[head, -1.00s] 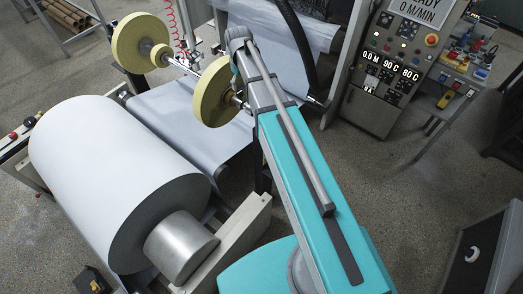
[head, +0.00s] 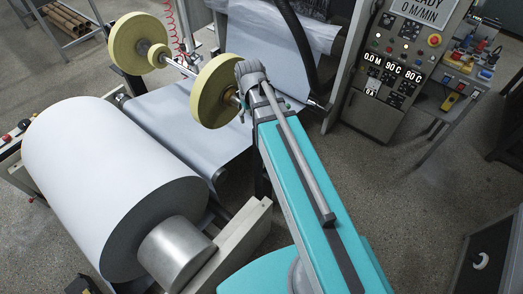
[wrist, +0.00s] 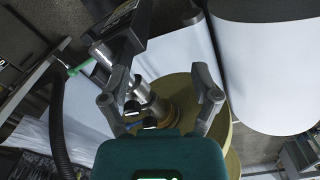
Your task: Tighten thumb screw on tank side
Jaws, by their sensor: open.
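My gripper (wrist: 163,90) is open in the wrist view, with one finger on each side of a metal shaft end with a collar (wrist: 150,103) in front of a yellow disc (wrist: 182,92). No grasp shows, and I cannot tell whether a finger touches the shaft. I cannot make out a thumb screw or a tank with certainty. A small green-handled part (wrist: 80,68) shows at the upper left of the wrist view, next to chrome fittings.
A large white paper roll (head: 105,185) with a metal core (head: 175,252) stands at the left. A control cabinet (head: 375,100) is at the right. A black hose (head: 297,40) hangs behind my arm. Open floor (head: 415,215) lies to the right.

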